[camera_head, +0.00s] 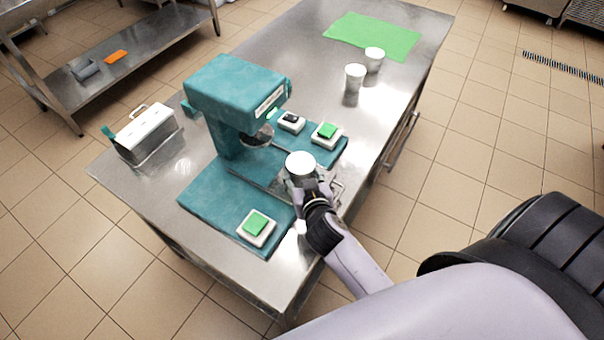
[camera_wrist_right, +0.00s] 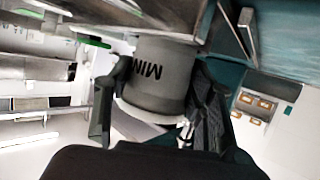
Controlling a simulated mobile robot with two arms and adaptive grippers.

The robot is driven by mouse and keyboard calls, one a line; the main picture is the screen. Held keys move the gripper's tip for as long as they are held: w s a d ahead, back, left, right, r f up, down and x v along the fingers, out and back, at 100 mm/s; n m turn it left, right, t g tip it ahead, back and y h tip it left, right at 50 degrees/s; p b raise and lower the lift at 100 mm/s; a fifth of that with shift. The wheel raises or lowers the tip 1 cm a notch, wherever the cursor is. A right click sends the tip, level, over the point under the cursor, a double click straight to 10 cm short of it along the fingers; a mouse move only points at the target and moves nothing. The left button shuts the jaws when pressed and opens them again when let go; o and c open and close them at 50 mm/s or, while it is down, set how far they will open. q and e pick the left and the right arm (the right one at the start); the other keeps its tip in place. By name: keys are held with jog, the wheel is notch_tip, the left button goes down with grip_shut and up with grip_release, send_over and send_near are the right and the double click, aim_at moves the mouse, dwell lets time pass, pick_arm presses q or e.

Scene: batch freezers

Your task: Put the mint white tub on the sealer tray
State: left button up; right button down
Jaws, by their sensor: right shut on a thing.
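The mint white tub (camera_head: 301,166) is in my right gripper (camera_head: 312,190), in front of the teal sealer. In the right wrist view the tub (camera_wrist_right: 160,72) shows dark letters reading "MIN", and the gripper's fingers (camera_wrist_right: 155,105) are on both sides of it. The sealer tray (camera_head: 250,179) appears as a metal piece on the sealer's base, beside and partly behind the tub. I cannot tell whether the tub touches the tray or hangs above it. My left gripper is not in view.
The teal sealer (camera_head: 236,90) has green buttons (camera_head: 256,224) on its base. Two more white tubs (camera_head: 355,75) stand farther back, near a green mat (camera_head: 372,36). A metal box (camera_head: 146,132) stands at the table's left. The steel table (camera_head: 290,40) has bare room behind the sealer.

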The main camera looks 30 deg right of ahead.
jog(key=shift+f, duration=0.2)
jog(key=c, duration=1.1)
grip_release()
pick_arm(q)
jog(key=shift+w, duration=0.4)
pick_arm(e)
jog(key=o, duration=0.4)
jog(key=shift+r, duration=0.1)
jog(key=shift+r, duration=0.15)
pick_arm(q)
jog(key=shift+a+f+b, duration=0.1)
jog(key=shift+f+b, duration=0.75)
jog(key=shift+b, duration=0.05)
pick_arm(e)
jog(key=shift+v, duration=6)
